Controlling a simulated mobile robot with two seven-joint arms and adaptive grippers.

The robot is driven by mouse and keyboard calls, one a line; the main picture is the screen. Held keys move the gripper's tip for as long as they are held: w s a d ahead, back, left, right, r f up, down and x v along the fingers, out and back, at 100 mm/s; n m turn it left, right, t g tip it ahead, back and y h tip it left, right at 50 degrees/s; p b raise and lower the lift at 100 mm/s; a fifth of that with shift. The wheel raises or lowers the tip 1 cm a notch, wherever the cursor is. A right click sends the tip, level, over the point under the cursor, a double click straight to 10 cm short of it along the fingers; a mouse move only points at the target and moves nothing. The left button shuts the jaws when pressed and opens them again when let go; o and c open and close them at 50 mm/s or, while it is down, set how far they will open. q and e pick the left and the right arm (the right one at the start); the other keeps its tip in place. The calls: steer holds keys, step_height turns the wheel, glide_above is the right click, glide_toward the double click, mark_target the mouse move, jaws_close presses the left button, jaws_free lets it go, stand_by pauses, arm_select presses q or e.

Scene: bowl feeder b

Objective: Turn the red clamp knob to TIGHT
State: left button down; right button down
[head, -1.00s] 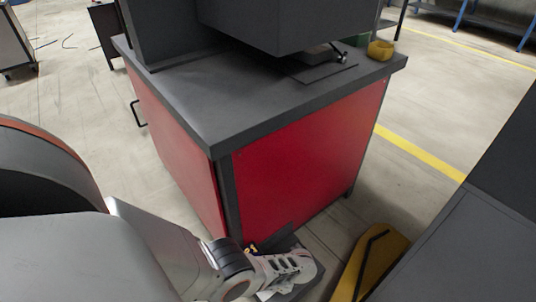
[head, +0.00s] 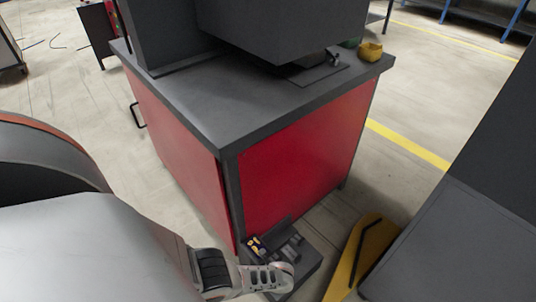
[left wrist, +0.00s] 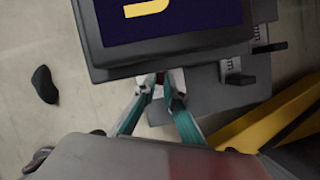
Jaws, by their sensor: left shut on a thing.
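My left gripper (left wrist: 159,92) shows in the left wrist view with teal fingers, their tips drawn in around something small just below a dark box with a navy and yellow display (left wrist: 150,15). A little red shows by the tips, apparently the red clamp knob; fingers and box hide most of it, and its setting cannot be read. In the head view my left arm reaches the low dark unit (head: 308,262) beside the red cabinet, and the gripper's tips are not clear there. My right gripper is not in view.
A red cabinet (head: 300,165) with a dark grey top (head: 215,100) stands ahead. A yellow piece (head: 350,255) and a dark block (head: 450,240) are at the right. Black levers (left wrist: 240,80) stick out beside the display box. A yellow cup (head: 370,51) stands on the cabinet's far corner.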

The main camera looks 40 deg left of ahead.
arm_select(q)
steer(key=shift+a+r+m+t, duration=0.15)
steer(key=shift+m+t, duration=0.25)
steer(key=shift+m, duration=0.6)
steer(key=shift+s+a+m+h+p, duration=0.15)
steer(key=shift+m+h+p, duration=0.15)
steer(key=shift+m+p, duration=0.15)
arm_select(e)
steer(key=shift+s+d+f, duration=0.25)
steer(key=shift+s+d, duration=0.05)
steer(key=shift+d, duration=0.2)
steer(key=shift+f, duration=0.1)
arm_select(q)
steer(key=shift+f, duration=0.2)
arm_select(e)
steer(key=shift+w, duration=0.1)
arm_select(q)
steer(key=c, duration=2.1)
jaws_free()
steer(key=shift+c, duration=0.2)
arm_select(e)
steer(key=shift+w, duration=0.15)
arm_select(q)
steer(key=shift+d+r, duration=0.1)
steer(key=shift+d, duration=0.15)
